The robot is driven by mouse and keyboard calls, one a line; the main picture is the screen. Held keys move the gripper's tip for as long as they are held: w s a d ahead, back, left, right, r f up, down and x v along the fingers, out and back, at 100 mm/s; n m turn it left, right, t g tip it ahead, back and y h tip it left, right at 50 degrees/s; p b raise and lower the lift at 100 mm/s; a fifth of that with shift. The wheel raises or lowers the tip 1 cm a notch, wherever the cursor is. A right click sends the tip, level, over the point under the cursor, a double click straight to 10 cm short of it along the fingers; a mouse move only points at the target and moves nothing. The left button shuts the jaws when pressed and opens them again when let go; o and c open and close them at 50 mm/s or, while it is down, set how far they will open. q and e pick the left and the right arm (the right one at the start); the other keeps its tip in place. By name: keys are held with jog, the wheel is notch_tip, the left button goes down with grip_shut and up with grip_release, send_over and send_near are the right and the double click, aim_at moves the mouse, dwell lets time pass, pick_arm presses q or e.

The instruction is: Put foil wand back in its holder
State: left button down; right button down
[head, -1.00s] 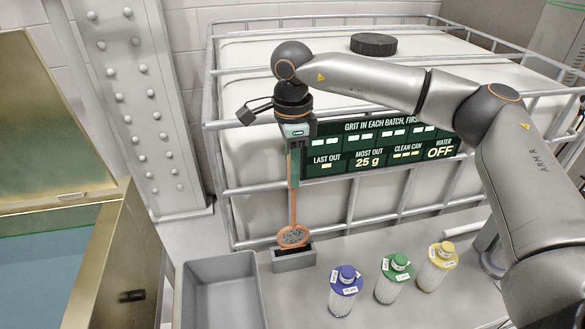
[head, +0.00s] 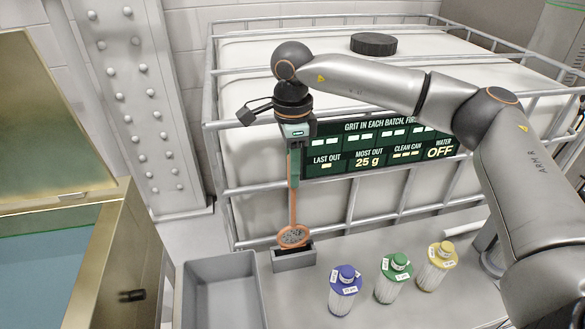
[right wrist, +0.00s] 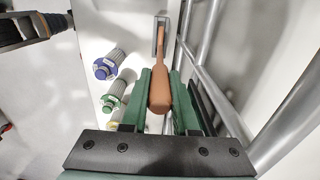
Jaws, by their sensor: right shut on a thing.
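The foil wand (head: 293,208) is copper-coloured, with a long thin shaft and a round, grey-speckled head at its lower end. It hangs about upright in the head view. Its head is at the top of a small grey block-shaped holder (head: 293,261); I cannot tell how deep it sits or whether it touches. My right gripper (head: 294,182) points down and is shut on the wand's upper part. In the right wrist view its green fingers flank the thick brown handle of the wand (right wrist: 161,92), and the holder (right wrist: 160,22) shows beyond. My left gripper is out of view.
A grey bin (head: 222,286) stands left of the holder. Blue (head: 345,290), green (head: 393,279) and yellow (head: 437,267) capped bottles stand to the right. A caged white tank (head: 258,65) with a dark sign (head: 330,172) is close behind. An open brass-coloured box (head: 112,265) is at left.

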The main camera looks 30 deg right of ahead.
jog(key=shift+f+b, duration=2.4)
jog(key=shift+f, duration=1.25)
jog(key=c, duration=0.6)
grip_release()
notch_tip(320, 180, up, 13)
jog(key=shift+f, duration=0.2)
jog(key=shift+f, duration=0.1)
